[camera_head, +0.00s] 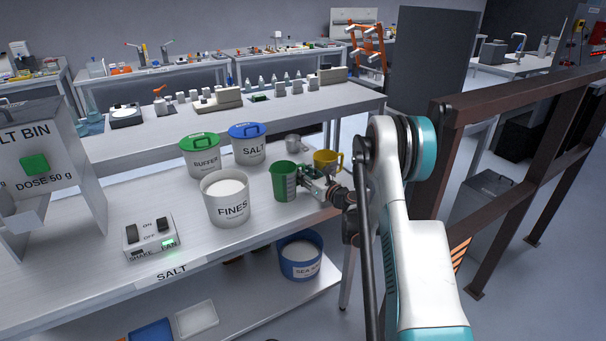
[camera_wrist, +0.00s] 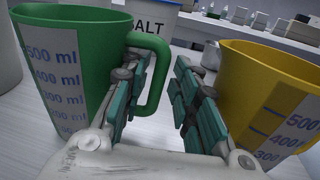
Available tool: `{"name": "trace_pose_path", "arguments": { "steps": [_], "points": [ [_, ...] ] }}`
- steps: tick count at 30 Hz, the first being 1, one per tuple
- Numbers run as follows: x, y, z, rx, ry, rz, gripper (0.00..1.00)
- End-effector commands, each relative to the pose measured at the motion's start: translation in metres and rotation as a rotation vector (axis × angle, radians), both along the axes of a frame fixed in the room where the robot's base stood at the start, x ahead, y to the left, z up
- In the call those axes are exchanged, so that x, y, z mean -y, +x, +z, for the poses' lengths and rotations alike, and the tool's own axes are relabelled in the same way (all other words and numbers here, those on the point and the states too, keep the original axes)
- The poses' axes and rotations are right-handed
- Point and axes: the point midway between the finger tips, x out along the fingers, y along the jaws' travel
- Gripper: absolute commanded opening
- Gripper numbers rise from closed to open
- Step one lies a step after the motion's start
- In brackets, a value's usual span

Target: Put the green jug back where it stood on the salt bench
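The green jug (camera_head: 284,182) stands upright on the salt bench (camera_head: 120,192), right of the FINES tub. In the wrist view the green jug (camera_wrist: 75,60) fills the left side, its handle (camera_wrist: 160,70) pointing toward my gripper (camera_wrist: 157,80). My gripper is open; the handle lies between its fingers, the left finger between the handle and the jug's body. A gap shows between handle and right finger. In the head view my gripper (camera_head: 314,184) is just right of the jug.
A yellow jug (camera_head: 327,160) stands close behind my gripper, near the right finger in the wrist view (camera_wrist: 270,95). The FINES tub (camera_head: 226,205), BUFFER tub (camera_head: 201,160) and SALT tub (camera_head: 248,148) stand nearby. A switch box (camera_head: 150,238) sits front left. A brown railing (camera_head: 500,160) stands right.

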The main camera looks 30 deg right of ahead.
Motion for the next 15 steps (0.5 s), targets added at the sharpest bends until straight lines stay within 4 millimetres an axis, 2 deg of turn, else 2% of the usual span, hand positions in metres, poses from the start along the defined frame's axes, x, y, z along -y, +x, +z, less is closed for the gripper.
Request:
{"name": "trace_pose_path", "arguments": {
  "steps": [10, 15],
  "points": [
    [0.000, 0.000, 0.003, 0.000, 0.000, 0.000, 0.30],
    [0.005, -0.021, 0.005, 0.000, 0.000, -0.001, 0.30]
  ]
}}
